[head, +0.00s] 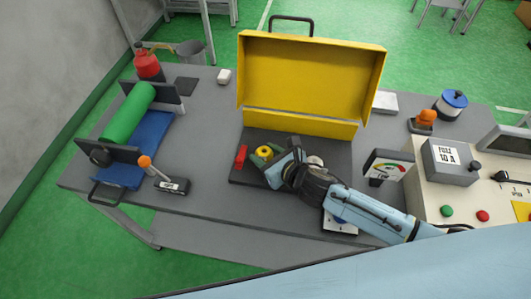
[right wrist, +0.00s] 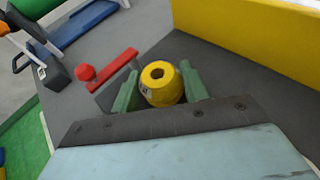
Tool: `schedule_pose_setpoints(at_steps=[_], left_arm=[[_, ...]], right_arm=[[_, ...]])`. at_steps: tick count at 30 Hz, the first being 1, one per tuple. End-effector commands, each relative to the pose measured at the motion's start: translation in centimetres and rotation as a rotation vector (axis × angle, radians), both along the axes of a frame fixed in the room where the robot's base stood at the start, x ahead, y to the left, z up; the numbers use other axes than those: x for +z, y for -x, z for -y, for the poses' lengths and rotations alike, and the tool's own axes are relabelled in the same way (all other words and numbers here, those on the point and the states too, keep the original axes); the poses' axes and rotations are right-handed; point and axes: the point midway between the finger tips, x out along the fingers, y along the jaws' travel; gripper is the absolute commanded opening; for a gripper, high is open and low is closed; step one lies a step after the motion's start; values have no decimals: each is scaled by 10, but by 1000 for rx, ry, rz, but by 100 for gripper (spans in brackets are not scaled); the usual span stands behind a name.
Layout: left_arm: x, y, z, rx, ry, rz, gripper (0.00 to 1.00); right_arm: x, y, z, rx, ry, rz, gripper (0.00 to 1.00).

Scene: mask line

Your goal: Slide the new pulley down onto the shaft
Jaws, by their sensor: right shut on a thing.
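The new pulley, a yellow ring-shaped part with a dark central hole (right wrist: 161,84), sits between the green fingers of my right gripper (right wrist: 160,92). In the head view the yellow pulley (head: 264,152) is over the left part of a dark base plate (head: 300,146), with my right gripper (head: 266,156) shut on it. The pulley's hole faces the wrist camera. I see no shaft apart from the pulley; I cannot tell whether the pulley is around one. My left gripper is not in view.
A red lever-like part (right wrist: 107,67) lies just left of the pulley. A large yellow upright cover (head: 310,75) stands behind the plate. A green roll (head: 128,112) is left.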

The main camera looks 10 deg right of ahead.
Motion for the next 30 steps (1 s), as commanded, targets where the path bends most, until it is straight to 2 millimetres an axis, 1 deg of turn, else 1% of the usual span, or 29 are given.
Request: schedule_pose_setpoints(at_steps=[19, 20, 21, 30], left_arm=[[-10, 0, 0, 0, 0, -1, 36], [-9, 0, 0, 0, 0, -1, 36], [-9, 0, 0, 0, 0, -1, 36], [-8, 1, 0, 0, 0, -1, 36]], right_arm=[[-13, 0, 0, 0, 0, 1, 21], [-12, 0, 0, 0, 0, 1, 48], [-12, 0, 0, 0, 0, 1, 53], [-11, 1, 1, 0, 0, -1, 53]])
